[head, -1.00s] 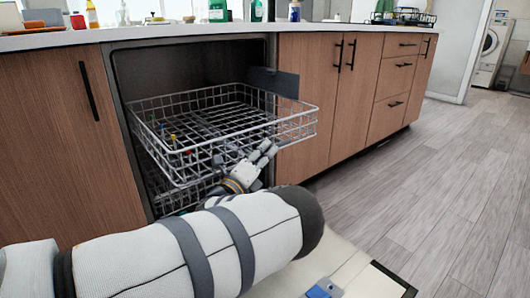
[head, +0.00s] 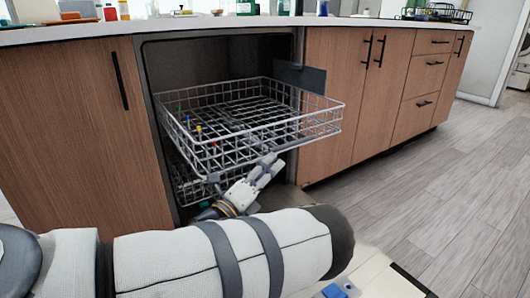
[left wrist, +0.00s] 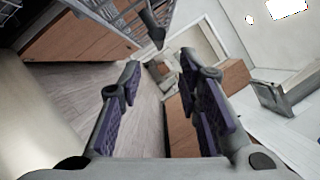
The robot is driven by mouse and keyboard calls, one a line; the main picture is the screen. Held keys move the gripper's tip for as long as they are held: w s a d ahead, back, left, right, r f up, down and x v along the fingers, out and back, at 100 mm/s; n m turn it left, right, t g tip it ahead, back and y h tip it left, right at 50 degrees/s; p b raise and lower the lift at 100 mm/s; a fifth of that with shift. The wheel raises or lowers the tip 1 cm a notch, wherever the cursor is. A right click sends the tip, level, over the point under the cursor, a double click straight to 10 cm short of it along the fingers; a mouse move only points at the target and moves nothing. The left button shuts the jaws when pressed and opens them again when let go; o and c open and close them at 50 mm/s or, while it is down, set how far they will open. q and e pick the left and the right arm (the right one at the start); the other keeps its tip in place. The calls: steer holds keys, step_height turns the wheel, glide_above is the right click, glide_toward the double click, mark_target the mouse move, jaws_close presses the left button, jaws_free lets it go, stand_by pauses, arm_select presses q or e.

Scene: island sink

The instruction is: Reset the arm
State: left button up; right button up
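My left gripper (head: 268,167) shows in the head view just below the front edge of the dishwasher's upper wire rack (head: 308,127). Whether it touches the rack cannot be told. My white and grey left arm crosses the bottom of that view. In the left wrist view the gripper (left wrist: 160,70) has its two purple-padded fingers spread apart, with nothing between them. My right gripper is in neither view.
The upper rack is pulled out of the open dishwasher, and a lower rack (head: 183,187) shows beneath it. Wooden cabinets (head: 335,105) stand on both sides. The counter (head: 190,25) above holds bottles and other items. The floor (head: 450,190) at right is clear.

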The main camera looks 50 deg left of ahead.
arm_select(q)
steer(key=shift+v, duration=1.15)
